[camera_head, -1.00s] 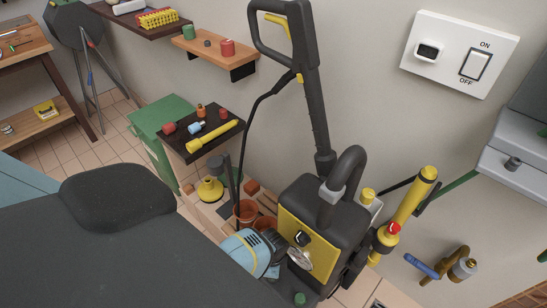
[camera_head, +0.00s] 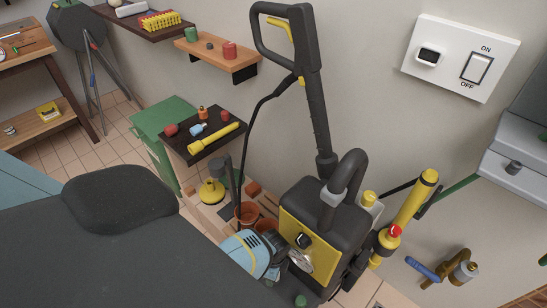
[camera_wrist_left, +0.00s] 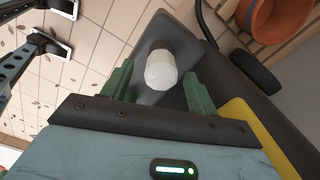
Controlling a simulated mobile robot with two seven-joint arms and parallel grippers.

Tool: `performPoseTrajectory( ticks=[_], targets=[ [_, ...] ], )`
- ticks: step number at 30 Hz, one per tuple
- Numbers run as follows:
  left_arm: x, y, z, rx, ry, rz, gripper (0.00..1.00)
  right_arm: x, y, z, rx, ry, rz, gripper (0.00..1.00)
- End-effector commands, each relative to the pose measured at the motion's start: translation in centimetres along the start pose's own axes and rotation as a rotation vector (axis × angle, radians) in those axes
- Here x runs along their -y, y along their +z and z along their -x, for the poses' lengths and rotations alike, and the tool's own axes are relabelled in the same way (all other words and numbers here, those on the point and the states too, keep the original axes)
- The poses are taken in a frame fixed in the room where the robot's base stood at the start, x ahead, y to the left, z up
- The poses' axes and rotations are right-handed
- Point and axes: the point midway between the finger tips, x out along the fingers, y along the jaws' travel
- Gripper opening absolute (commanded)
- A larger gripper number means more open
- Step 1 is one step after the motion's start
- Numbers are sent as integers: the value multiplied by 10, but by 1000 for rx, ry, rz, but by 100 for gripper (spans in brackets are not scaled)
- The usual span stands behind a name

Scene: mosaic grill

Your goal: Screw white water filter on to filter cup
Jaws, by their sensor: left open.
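A short white cylinder, which looks like the water filter (camera_wrist_left: 160,72), stands on a dark grey surface in the left wrist view, with its rounded end toward the camera. My left gripper (camera_wrist_left: 157,86) is open, with one green finger on each side of the white cylinder. I see gaps beside it, and no clear contact. In the head view I cannot pick out this white cylinder. A brass-coloured fitting with a pale cup-like part (camera_head: 465,271) sits low on the right; I cannot tell whether it is the filter cup. My right gripper is not in view.
A black and yellow pressure washer (camera_head: 325,222) stands close to the work area, with its tall handle against the wall. Terracotta pots (camera_head: 247,212) stand beside it; an orange pot (camera_wrist_left: 283,18) also shows in the left wrist view.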

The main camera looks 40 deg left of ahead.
Motion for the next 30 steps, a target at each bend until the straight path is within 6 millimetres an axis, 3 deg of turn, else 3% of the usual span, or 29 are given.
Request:
performPoseTrajectory(
  ticks=[1,6,12,21,30],
  targets=[
    [4,-1,14,-3,-8,-1,59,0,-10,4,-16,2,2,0],
    [5,-1,44,-4,-12,-1,59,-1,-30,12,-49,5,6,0],
    [3,-1,66,-2,-7,-1,59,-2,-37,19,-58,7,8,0],
    [1,0,69,0,-1,-1,59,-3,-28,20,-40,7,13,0],
    [-4,-1,68,-7,-6,8,59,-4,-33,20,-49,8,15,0]
  ],
)
